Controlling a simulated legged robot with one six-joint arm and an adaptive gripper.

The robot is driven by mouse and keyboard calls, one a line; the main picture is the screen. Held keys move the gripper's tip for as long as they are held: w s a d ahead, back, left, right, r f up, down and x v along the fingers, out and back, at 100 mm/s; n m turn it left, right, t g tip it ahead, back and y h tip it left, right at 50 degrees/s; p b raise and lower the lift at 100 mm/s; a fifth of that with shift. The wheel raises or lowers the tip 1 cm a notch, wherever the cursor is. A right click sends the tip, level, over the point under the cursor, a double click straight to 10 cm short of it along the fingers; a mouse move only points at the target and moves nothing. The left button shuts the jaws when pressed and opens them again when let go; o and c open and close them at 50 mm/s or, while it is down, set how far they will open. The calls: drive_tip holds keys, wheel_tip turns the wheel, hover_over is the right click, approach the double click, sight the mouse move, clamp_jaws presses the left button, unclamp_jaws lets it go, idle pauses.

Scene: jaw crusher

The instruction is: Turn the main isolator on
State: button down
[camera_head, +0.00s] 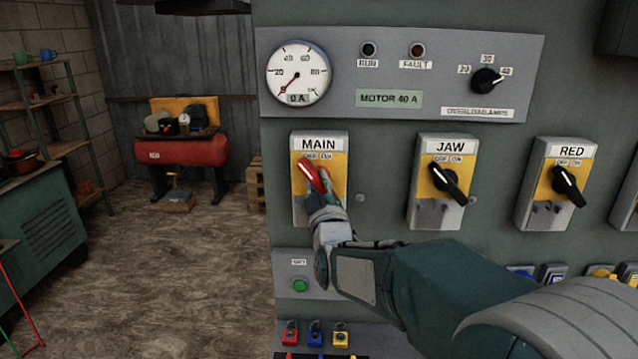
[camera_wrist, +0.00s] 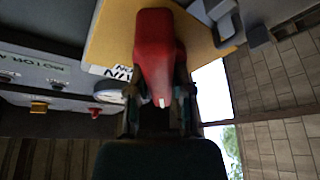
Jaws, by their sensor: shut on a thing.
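The main isolator is a grey box with a yellow plate (camera_head: 337,164) labelled MAIN, with OFF and ON marks under the label. Its red handle (camera_head: 308,172) slants from upper left to lower right, its white-marked end toward the OFF side. My gripper (camera_head: 319,194) is shut on the handle's lower part in the head view. In the wrist view the red handle (camera_wrist: 155,55) stands between my two fingers (camera_wrist: 160,105), with the yellow plate (camera_wrist: 108,40) behind it. The fingers hide part of the handle and the plate's lower part.
The JAW switch (camera_head: 448,182) and RED switch (camera_head: 567,184) sit to the right on the same panel. Above are an ammeter (camera_head: 298,73) reading near zero and an overload dial (camera_head: 487,80). A green button (camera_head: 299,285) and small padlocks (camera_head: 315,333) are below. Open floor lies left.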

drive_tip(key=m, duration=0.2)
drive_tip(key=m+t+h, duration=0.1)
drive_tip(key=m, duration=0.1)
drive_tip(key=m+h, duration=0.1)
drive_tip(key=m, duration=0.1)
drive_tip(key=shift+a+r, duration=0.2)
drive_tip(key=shift+r, duration=0.05)
drive_tip(key=m+h, duration=0.1)
drive_tip(key=m, duration=0.1)
drive_tip(key=m+h, duration=0.2)
drive_tip(key=m, duration=0.1)
drive_tip(key=shift+r+t+h, duration=0.1)
drive_tip(key=shift+t+h, duration=0.2)
drive_tip(key=m+h, duration=0.2)
drive_tip(key=m, duration=0.2)
drive_tip(key=m+g+h, duration=0.1)
drive_tip(key=m, duration=0.3)
drive_tip(key=shift+d+h, duration=0.1)
drive_tip(key=shift+h, duration=0.3)
drive_tip(key=shift+m+g+h, duration=0.6)
drive_tip(key=shift+m+h, duration=0.2)
drive_tip(key=shift+m, duration=1.4)
drive_tip(key=shift+d, duration=0.1)
drive_tip(key=c, duration=0.6)
unclamp_jaws()
drive_tip(key=shift+s, duration=0.15)
drive_tip(key=shift+o, duration=0.4)
drive_tip(key=shift+d+f, duration=0.1)
drive_tip(key=shift+f, duration=0.1)
